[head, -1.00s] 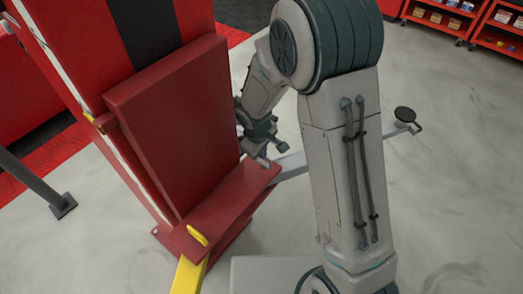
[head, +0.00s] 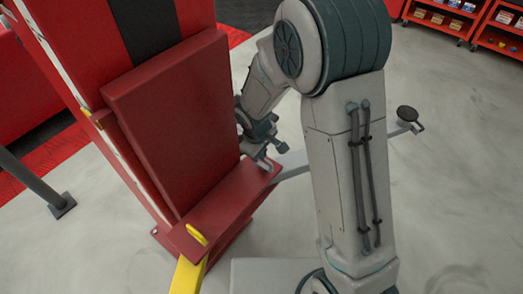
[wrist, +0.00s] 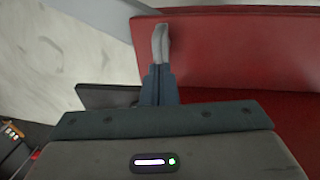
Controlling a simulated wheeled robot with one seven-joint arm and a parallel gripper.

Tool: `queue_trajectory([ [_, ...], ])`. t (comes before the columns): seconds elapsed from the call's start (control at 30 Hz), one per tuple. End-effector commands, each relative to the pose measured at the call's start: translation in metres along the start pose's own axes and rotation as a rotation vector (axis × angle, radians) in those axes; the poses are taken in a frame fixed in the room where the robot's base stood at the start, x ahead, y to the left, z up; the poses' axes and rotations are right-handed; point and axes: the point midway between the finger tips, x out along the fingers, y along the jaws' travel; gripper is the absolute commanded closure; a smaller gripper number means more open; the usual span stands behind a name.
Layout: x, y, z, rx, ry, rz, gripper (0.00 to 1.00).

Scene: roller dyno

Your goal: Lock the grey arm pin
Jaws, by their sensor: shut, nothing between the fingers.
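The grey arm (head: 294,166) juts right from the low red carriage (head: 223,211) in the head view and ends in a round black pad (head: 408,114). My gripper (head: 266,164) is at the carriage's far right end, close to where the grey arm meets it. In the wrist view my gripper (wrist: 160,42) has its pale grey fingertips together in front of a red surface (wrist: 235,50). I cannot make out the grey arm pin apart from the fingertips. Whether they touch the carriage is unclear.
A yellow arm (head: 188,276) with a yellow pin (head: 197,235) is at the carriage's near end. A tall red post (head: 75,60) stands behind. Red shelves (head: 455,22) are far right. The grey floor (head: 450,190) at right is open.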

Motion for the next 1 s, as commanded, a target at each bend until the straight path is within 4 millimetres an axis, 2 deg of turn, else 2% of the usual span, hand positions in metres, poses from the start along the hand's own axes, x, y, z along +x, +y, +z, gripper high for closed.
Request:
queue_trajectory([
  [0.03,-0.018,0.003,-0.001,0.002,0.004,0.002,1.0],
  [0.5,-0.102,0.003,-0.003,0.001,0.01,0.005,1.0],
  [0.7,-0.119,0.002,-0.002,0.001,0.007,0.004,1.0],
  [1.0,-0.121,0.003,-0.002,0.001,0.007,0.004,1.0],
])
